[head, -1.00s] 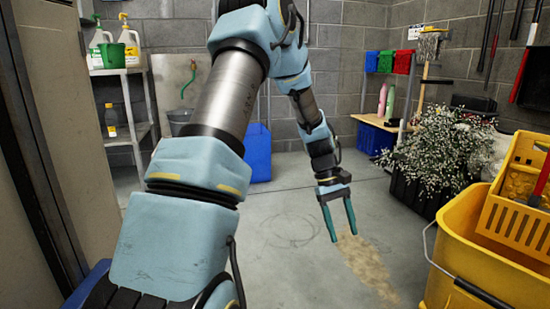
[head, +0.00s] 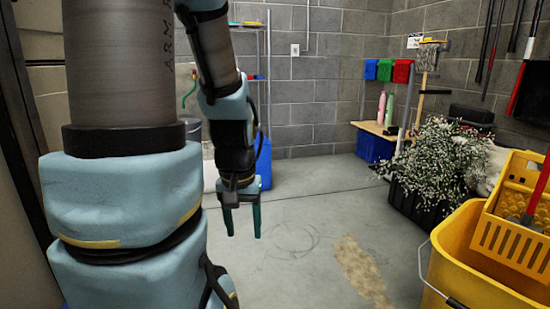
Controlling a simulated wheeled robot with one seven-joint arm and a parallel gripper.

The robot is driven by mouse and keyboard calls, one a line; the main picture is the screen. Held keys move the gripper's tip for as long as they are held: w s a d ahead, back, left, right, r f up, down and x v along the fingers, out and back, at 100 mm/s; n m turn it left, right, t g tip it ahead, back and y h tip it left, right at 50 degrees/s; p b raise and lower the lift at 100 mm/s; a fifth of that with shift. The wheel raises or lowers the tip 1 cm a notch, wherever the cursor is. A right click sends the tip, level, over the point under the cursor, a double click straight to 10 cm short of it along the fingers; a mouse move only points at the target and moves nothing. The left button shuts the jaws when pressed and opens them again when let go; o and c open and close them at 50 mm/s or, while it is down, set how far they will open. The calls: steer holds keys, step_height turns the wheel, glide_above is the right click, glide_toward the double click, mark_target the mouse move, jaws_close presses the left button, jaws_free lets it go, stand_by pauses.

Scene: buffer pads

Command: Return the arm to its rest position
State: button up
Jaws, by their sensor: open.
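My gripper (head: 243,234) hangs pointing down over the concrete floor, left of the picture's middle. Its two teal fingers are parted, with nothing between them. My arm is raised and bent, its lower part filling the left of the view and its upper bend cut off by the top edge.
A yellow mop bucket (head: 455,245) stands at the front right. A white-flowered plant (head: 440,160) in a black crate is behind it. A wooden-topped table (head: 385,130) stands by the back wall. A brown stain (head: 360,268) marks the floor. The middle floor is clear.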

step_height(320, 180, up, 33)
steer(key=p, duration=3.1)
steer(key=shift+f, duration=0.1)
